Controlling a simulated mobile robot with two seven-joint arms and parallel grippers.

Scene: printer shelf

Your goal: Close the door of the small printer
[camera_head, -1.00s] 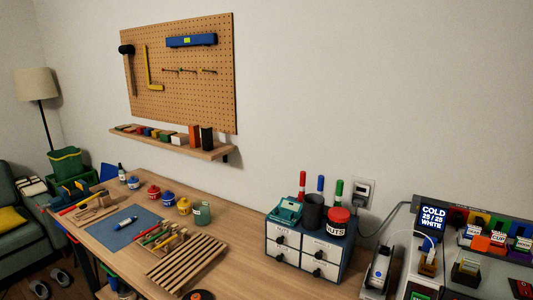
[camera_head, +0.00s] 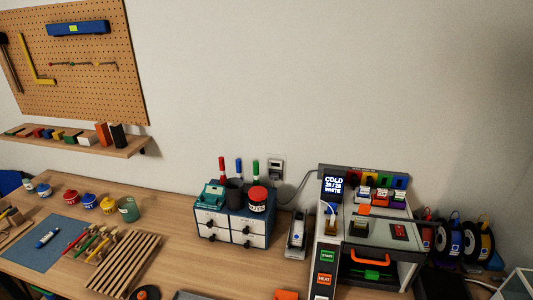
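The small printer (camera_head: 326,228) stands at the right of the workbench, with a lit screen (camera_head: 334,187) reading COLD 25/25 WHITE. Its front has a green START button (camera_head: 328,256) and an orange HEAT button (camera_head: 324,280). A dark panel with an orange handle (camera_head: 370,256) is at the upper front, and a green object (camera_head: 371,273) shows in the opening below it. I cannot tell from this angle how far the door is swung. Neither of my grippers is in view.
A drawer box (camera_head: 233,224) with markers and jars stands left of the printer. A small upright device (camera_head: 297,235) is between them. Filament spools (camera_head: 463,241) stand at the right. A slatted wooden rack (camera_head: 123,264) lies on the bench (camera_head: 180,250), with free bench between it and the drawers.

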